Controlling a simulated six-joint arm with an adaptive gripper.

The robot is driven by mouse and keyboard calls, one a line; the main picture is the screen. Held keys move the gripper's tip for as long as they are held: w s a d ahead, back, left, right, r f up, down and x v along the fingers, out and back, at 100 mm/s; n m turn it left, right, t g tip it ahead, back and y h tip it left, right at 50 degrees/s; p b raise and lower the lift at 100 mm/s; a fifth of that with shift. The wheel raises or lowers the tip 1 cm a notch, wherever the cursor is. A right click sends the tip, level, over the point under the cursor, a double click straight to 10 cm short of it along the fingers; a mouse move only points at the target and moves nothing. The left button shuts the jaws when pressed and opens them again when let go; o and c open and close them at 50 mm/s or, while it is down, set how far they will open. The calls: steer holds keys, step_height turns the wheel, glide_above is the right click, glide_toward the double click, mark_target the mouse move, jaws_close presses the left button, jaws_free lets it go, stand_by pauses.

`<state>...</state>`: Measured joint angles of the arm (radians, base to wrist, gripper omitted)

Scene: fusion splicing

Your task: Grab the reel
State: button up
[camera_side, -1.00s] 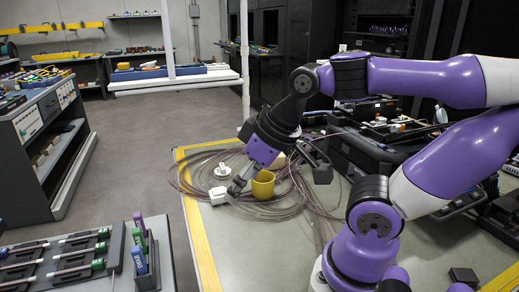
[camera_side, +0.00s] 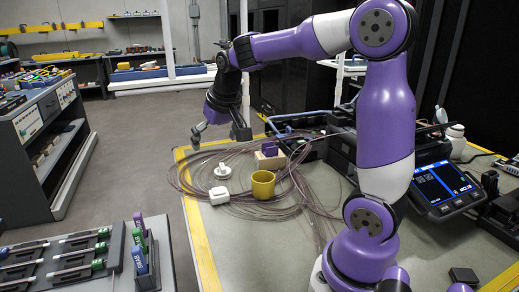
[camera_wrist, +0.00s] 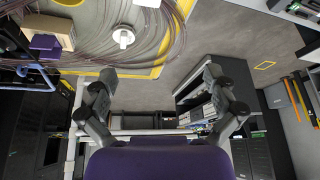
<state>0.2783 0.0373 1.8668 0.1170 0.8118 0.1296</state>
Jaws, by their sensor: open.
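The reel appears to be the small white round piece with a raised centre (camera_side: 221,172). It sits on the table inside loose loops of thin pinkish cable (camera_side: 190,182). In the wrist view the same white piece (camera_wrist: 123,37) lies near the top, left of centre, beyond my fingers. My gripper (camera_side: 196,136) is above the table's far left edge, up and left of the reel and apart from it. In the wrist view my gripper (camera_wrist: 158,75) has its two fingers wide apart with nothing between them.
A white block (camera_side: 219,196) and a yellow cup (camera_side: 263,184) stand close to the reel. A purple piece (camera_side: 269,149) sits on a tan block (camera_side: 269,161) behind. A splicer-like device with a screen (camera_side: 445,186) is at right. The table's front middle is clear.

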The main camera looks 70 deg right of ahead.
mark_target(222, 166)
steer(key=w+d+f+m, duration=0.1)
steer(key=w+d+f, duration=0.1)
steer(key=d+f, duration=0.2)
steer(key=w+d+f+m+g, duration=0.1)
steer(key=w+d+f, duration=0.1)
steer(key=d+f, duration=0.2)
steer(key=w+d+f+m+h, duration=0.1)
steer(key=w+d+f, duration=0.1)
steer(key=d+f, duration=0.2)
steer(key=shift+d+f+m, duration=0.1)
steer(key=shift+d+m, duration=0.3)
steer(key=shift+d, duration=0.1)
steer(key=shift+w+x, duration=0.2)
steer(key=shift+x, duration=1.2)
steer(key=shift+w+x, duration=0.2)
steer(key=shift+x, duration=1.15)
steer(key=c, duration=1.2)
